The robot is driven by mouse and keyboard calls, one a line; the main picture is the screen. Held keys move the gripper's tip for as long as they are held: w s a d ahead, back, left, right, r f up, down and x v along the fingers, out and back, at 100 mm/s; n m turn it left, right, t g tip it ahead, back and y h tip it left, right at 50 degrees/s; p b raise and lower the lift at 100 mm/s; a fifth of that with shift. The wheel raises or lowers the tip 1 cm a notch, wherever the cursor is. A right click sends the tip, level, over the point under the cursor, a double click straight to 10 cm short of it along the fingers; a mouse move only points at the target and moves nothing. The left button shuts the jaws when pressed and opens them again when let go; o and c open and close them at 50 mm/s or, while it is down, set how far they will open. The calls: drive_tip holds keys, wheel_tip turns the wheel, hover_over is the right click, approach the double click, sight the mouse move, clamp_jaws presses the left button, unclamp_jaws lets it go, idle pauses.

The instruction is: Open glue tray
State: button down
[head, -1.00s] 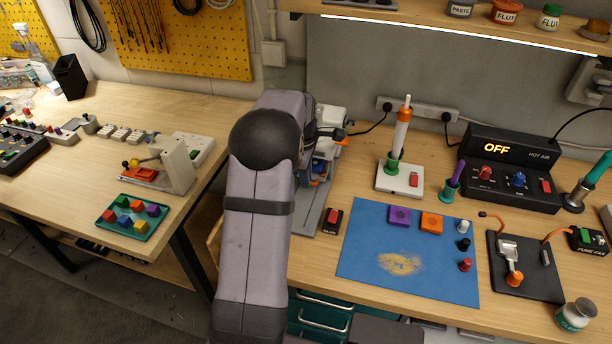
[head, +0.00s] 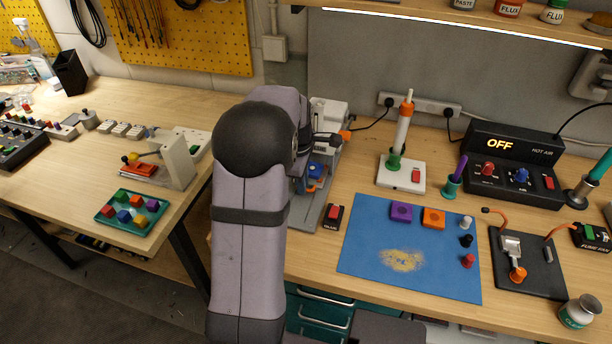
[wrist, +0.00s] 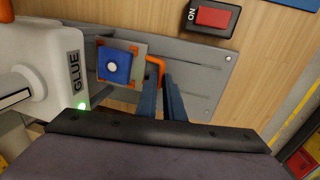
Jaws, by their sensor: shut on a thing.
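The glue station (head: 328,118) stands at the back of the bench, partly behind my arm in the head view. In the wrist view its white body (wrist: 25,65) carries the label GLUE and a lit green light. A small grey tray (wrist: 139,72) sits out in front of that body on a grey base plate (wrist: 205,68). A blue block (wrist: 114,67) with a white centre lies on the tray between orange corners. An orange handle (wrist: 158,68) stands at the tray's outer side. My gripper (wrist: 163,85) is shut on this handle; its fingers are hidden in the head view.
A red ON switch (wrist: 214,16) lies close beside the base plate. The blue mat (head: 365,235) is to the right with purple and orange blocks. A soldering stand (head: 400,178) is behind it. The left table (head: 100,165) holds a green tray (head: 110,217) of coloured cubes.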

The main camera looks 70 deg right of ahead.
drive_tip(key=a+b, duration=0.1)
drive_tip(key=a, duration=0.9)
drive_tip(key=shift+a, duration=0.35)
drive_tip(key=c, duration=1.9)
unclamp_jaws()
drive_tip(key=shift+r, duration=0.1)
wheel_tip(320, 180, up, 7)
drive_tip(key=a, duration=0.1)
drive_tip(key=shift+a+b, duration=0.15)
drive_tip(key=shift+b, duration=0.15)
drive_tip(key=shift+w, duration=0.1)
